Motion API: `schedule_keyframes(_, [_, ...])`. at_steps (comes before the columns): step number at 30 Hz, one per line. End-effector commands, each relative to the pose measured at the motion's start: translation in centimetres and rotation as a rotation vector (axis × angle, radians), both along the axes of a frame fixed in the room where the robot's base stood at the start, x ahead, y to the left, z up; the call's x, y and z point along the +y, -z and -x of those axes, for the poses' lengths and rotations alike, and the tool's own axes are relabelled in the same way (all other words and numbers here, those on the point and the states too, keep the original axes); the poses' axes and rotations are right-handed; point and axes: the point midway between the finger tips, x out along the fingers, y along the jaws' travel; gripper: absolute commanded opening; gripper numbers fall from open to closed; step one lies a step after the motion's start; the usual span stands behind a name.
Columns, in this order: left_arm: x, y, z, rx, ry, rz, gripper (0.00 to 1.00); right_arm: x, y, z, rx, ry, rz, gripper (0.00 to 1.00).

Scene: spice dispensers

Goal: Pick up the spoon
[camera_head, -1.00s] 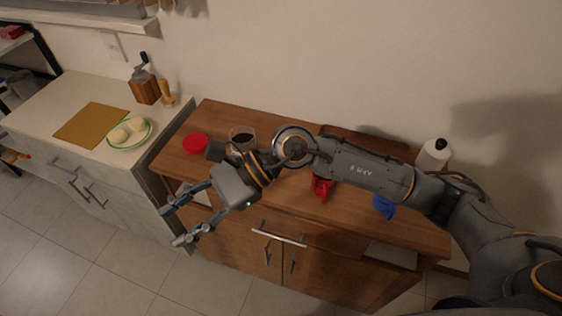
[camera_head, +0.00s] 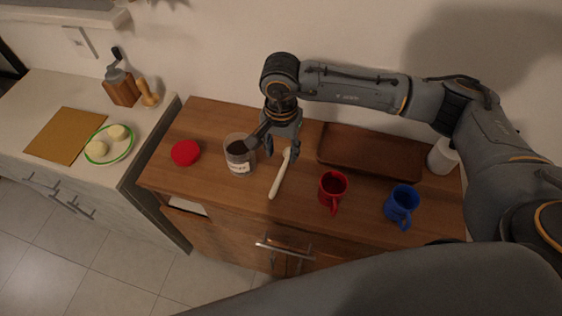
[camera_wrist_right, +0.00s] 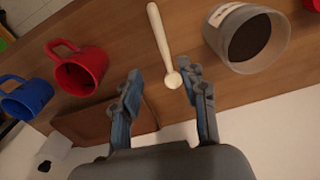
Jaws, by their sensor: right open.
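A pale spoon (camera_head: 281,175) lies on the wooden cabinet top, between the glass jar and the red mug. Its handle points toward the front edge and its bowl toward the back. In the right wrist view the spoon (camera_wrist_right: 160,41) lies ahead of the fingers, with its bowl near the gap between the fingertips. My right gripper (camera_head: 282,146) is over the cabinet top at the bowl end of the spoon, pointing down. Its fingers (camera_wrist_right: 160,83) are apart with nothing between them. My left gripper is not in view.
A jar of dark contents (camera_head: 239,155) stands left of the spoon, close to the gripper. A red lid (camera_head: 186,152), red mug (camera_head: 332,190), blue mug (camera_head: 402,205), brown tray (camera_head: 370,152) and white bottle (camera_head: 442,157) are also on top. The front strip is mostly clear.

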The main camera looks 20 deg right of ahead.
Motion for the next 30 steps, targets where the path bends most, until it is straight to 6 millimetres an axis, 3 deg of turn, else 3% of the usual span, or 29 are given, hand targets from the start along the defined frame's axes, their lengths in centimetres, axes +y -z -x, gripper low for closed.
schedule_keyframes(1, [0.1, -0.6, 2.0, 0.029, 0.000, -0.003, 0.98, 0.0, 0.9, 0.1, 0.007, 0.002, 0.001, 0.43])
schedule_keyframes(3, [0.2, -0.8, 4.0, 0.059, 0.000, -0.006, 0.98, 0.0, 2.2, 0.1, 0.006, 0.002, 0.001, 0.43])
schedule_keyframes(6, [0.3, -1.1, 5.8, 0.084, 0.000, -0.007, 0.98, 0.1, 3.8, 0.0, 0.004, 0.002, -0.002, 0.43])
schedule_keyframes(8, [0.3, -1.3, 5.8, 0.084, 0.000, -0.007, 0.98, 0.1, 4.5, 0.0, 0.003, 0.001, -0.001, 0.43])
schedule_keyframes(15, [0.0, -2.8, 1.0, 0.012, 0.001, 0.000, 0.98, 0.2, 6.1, 0.0, 0.004, 0.002, -0.003, 0.43])
schedule_keyframes(18, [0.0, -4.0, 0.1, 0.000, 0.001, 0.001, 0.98, 0.4, 7.5, -0.1, 0.005, 0.003, -0.002, 0.43])
schedule_keyframes(24, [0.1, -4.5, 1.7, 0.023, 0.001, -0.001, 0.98, 0.4, 10.1, -0.2, 0.002, 0.002, -0.002, 0.43])
schedule_keyframes(30, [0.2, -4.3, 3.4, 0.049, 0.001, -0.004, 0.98, 0.4, 10.5, -0.3, -0.001, 0.001, -0.003, 0.43])
